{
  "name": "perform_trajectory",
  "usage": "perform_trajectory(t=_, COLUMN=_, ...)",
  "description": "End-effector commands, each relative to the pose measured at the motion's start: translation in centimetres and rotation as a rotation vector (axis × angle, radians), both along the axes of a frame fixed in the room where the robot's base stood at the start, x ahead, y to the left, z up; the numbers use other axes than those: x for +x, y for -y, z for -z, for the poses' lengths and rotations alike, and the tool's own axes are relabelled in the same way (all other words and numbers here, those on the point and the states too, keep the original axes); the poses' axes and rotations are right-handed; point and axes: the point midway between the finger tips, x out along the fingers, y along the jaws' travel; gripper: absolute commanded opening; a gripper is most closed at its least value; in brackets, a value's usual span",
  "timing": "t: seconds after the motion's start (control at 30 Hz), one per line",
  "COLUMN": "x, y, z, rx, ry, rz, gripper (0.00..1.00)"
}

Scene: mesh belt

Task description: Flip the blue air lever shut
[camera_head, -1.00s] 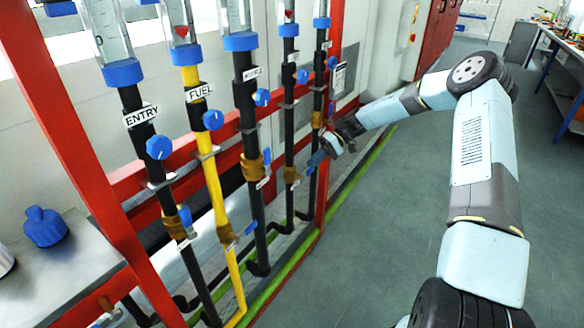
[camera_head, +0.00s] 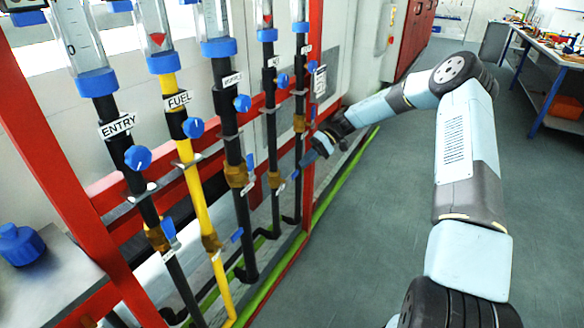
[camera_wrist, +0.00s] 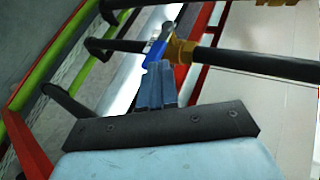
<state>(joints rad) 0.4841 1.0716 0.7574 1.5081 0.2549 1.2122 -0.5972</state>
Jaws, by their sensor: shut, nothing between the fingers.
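The blue lever (camera_wrist: 157,46) is on a brass valve (camera_wrist: 180,49) on a black pipe in the wrist view, set roughly crosswise to the pipe. In the head view it appears to be the small blue handle (camera_head: 295,174) beside the brass valve (camera_head: 275,180) of the fourth pipe; the pipe's label is too small to read. My gripper (camera_head: 310,158) is just right of this handle. In the wrist view its fingers (camera_wrist: 158,72) are shut, empty, and end close to the lever's lower end. I cannot tell whether they touch it.
Other pipes, ENTRY (camera_head: 117,125) and FUEL (camera_head: 178,101) among them, stand to the left with their own blue knobs and levers. A red upright post (camera_head: 312,100) is close to my gripper. The grey floor (camera_head: 390,220) to the right is clear.

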Motion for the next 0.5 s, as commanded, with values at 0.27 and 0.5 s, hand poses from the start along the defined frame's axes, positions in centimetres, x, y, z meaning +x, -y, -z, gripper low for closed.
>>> perform_trajectory(t=0.27, x=2.5, y=3.8, z=-3.4, rx=0.005, ry=0.004, rz=0.0, gripper=0.0)
perform_trajectory(t=0.5, x=4.1, y=6.4, z=-5.5, rx=0.007, ry=0.003, rz=-0.002, gripper=0.0)
